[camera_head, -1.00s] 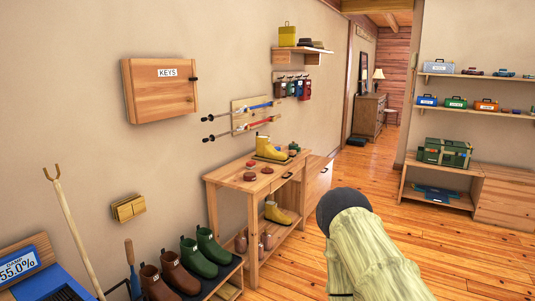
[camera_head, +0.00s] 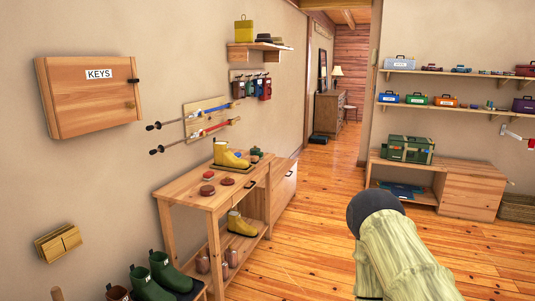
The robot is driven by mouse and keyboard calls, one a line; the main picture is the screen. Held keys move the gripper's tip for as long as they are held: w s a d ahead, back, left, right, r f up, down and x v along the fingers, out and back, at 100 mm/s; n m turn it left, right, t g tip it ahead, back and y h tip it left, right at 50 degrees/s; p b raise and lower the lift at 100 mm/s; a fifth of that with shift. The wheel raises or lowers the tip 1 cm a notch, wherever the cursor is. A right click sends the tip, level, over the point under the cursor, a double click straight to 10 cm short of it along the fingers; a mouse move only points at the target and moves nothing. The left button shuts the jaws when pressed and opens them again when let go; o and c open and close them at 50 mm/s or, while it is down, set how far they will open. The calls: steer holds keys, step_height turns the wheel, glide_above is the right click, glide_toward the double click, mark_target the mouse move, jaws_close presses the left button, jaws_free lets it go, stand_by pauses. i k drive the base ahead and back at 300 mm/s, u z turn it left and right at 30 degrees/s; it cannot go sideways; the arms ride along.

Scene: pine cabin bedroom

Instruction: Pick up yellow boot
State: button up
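One yellow boot (camera_head: 228,156) stands upright on a dark tray (camera_head: 233,169) on top of the wooden workbench (camera_head: 185,187). A second yellow boot (camera_head: 240,224) stands on the bench's lower shelf. Both are left of the picture's middle, some way ahead of me. My arm, with a pale ribbed sleeve and a dark rounded end, rises at the lower right, apart from the bench. My gripper's fingers do not show.
Round tins (camera_head: 207,190) lie on the benchtop. Green boots (camera_head: 160,273) stand at the lower left. A key cabinet (camera_head: 91,97) and pole rack (camera_head: 206,119) hang on the wall. Open plank floor (camera_head: 308,240) lies right of the bench.

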mark_target(223, 156)
steer(key=z, duration=0.3)
steer(key=i, duration=1.7)
steer(key=u, duration=0.15)
